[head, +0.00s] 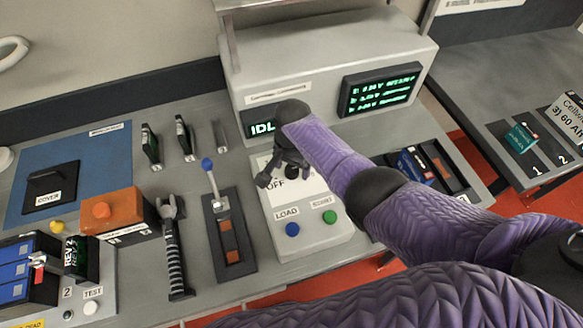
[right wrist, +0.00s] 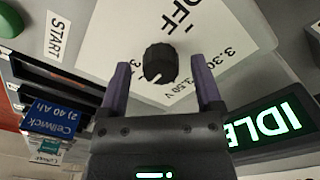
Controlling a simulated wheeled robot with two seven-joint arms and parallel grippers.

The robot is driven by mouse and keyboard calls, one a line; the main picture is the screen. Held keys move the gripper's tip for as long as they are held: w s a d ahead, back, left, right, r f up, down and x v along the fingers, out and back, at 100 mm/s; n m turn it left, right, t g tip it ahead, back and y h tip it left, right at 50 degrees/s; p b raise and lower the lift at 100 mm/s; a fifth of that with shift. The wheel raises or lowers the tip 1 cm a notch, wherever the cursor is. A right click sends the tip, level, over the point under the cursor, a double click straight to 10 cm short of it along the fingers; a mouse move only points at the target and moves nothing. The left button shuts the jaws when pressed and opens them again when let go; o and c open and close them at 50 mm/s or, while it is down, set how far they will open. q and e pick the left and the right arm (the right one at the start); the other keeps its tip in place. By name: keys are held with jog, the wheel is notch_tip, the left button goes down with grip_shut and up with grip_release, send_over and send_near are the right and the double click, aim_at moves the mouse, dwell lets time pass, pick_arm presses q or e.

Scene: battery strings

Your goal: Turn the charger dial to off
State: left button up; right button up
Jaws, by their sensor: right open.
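The charger dial is a black ribbed knob (right wrist: 161,63) on a white label plate (right wrist: 110,35) printed with OFF and voltage marks. In the right wrist view a pale notch shows on the dial's lower edge, on the side away from the OFF print; the exact setting is unclear. My right gripper (right wrist: 160,66) is open, one finger on each side of the dial; I cannot tell whether they touch it. In the head view my right gripper (head: 279,175) is over the charger's control panel (head: 320,237) and partly hides the dial. My left gripper is not in view.
The charger screen (right wrist: 268,122) reads IDLE. A blue LOAD button (head: 292,229) and a green button (head: 329,217) sit in front of the dial. A blue-knobbed lever (head: 211,180), a striped-handled tool (head: 174,245) and an orange box (head: 110,210) stand left.

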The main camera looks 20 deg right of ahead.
jog(key=shift+c, duration=1)
grip_shut()
